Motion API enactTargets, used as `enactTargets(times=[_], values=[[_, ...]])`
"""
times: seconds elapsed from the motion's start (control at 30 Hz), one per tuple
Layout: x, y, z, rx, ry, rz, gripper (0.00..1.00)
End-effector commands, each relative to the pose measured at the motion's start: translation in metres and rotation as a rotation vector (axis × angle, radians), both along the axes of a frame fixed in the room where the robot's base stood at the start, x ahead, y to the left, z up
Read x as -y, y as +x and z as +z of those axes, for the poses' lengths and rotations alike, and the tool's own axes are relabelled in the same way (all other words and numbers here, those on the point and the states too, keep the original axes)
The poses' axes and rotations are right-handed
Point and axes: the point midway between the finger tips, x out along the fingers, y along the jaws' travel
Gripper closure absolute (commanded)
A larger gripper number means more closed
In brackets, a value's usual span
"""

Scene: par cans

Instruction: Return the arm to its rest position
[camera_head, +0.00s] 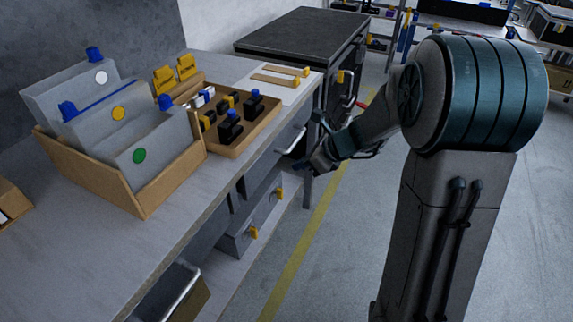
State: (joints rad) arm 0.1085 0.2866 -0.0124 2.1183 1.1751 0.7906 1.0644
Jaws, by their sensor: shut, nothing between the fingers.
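My arm rises at the right of the picture, with its elbow at the top and its forearm reaching left and down. My gripper (308,168) is at the end of it, beside the front edge of the workbench (215,228). It looks small and dark, is shut, and has nothing visible in it. It is apart from the things on the bench top. The fingertips are partly lost against the dark drawer front behind them.
A cardboard box (150,197) with grey panels stands on the bench. A wooden tray (243,148) of small dark parts is behind it. A drawer (248,236) with yellow clips sticks out below. A dark-topped cabinet (300,35) stands beyond. The floor (340,265) around my arm is clear.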

Motion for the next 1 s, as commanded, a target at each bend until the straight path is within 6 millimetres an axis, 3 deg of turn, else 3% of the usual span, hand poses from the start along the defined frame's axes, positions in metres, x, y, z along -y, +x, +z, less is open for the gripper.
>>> enactTargets(times=[0.1, 0.37, 0.47, 0.57, 0.73, 1.0], values=[[0.008, -0.005, 0.011, 0.0, -0.001, 0.0, 1.0], [0.012, -0.009, 0.017, 0.004, -0.007, 0.012, 1.0], [0.01, -0.02, 0.035, 0.041, -0.052, 0.083, 1.0], [0.007, -0.045, 0.066, 0.122, -0.152, 0.243, 1.0], [0.01, -0.106, 0.124, 0.301, -0.399, 0.645, 1.0], [0.04, -0.19, 0.199, 0.531, -0.785, 1.311, 1.0]])
